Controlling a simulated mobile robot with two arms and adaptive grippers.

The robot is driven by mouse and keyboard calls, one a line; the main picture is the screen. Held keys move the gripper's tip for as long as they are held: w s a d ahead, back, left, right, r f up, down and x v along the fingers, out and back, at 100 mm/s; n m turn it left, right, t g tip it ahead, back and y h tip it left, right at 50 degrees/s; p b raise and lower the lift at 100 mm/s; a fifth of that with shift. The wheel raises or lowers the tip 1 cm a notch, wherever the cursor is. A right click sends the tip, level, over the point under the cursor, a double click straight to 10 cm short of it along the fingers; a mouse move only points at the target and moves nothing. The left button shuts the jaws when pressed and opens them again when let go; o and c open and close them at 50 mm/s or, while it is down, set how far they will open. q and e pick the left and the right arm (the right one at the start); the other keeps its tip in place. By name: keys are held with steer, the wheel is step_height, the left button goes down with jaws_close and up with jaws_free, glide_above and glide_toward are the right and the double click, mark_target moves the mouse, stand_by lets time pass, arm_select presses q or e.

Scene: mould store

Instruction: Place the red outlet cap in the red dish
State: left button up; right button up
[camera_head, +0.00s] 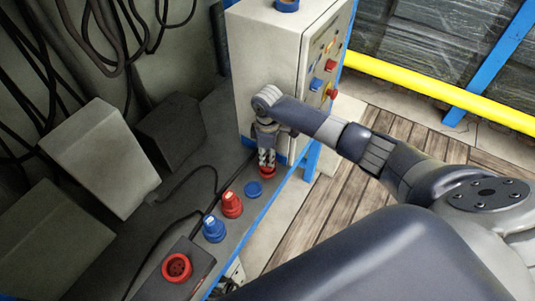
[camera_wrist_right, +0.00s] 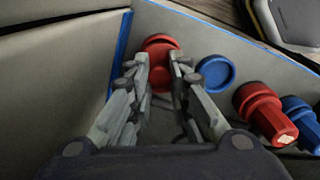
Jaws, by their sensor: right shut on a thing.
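My right gripper (camera_head: 267,160) points down at the far end of the grey bench. Its fingers are shut on a red piece, which I take to be the red outlet cap (camera_wrist_right: 161,78); they hide most of it. The red dish (camera_wrist_right: 158,41) shows as a round red rim at the fingertips, and a little of its red (camera_head: 267,171) shows in the head view. I cannot tell whether the cap touches the dish. A blue dish (camera_head: 253,188) lies beside it, empty. My left gripper is not in view.
A red capped fitting (camera_head: 232,204) and a blue one (camera_head: 213,229) stand nearer on the bench. A box with a red round fitting (camera_head: 177,267) is nearer still. A grey control cabinet (camera_head: 270,60) rises close behind my right gripper. Black cables cross the bench.

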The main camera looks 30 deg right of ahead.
steer(key=shift+p, duration=0.75)
stand_by(0.9)
steer(key=shift+f, duration=0.85)
stand_by(0.9)
steer(key=o, duration=0.9)
steer(key=shift+o, duration=0.5)
steer(key=o, duration=0.4)
steer(key=shift+c, duration=0.2)
steer(key=shift+r, duration=0.1)
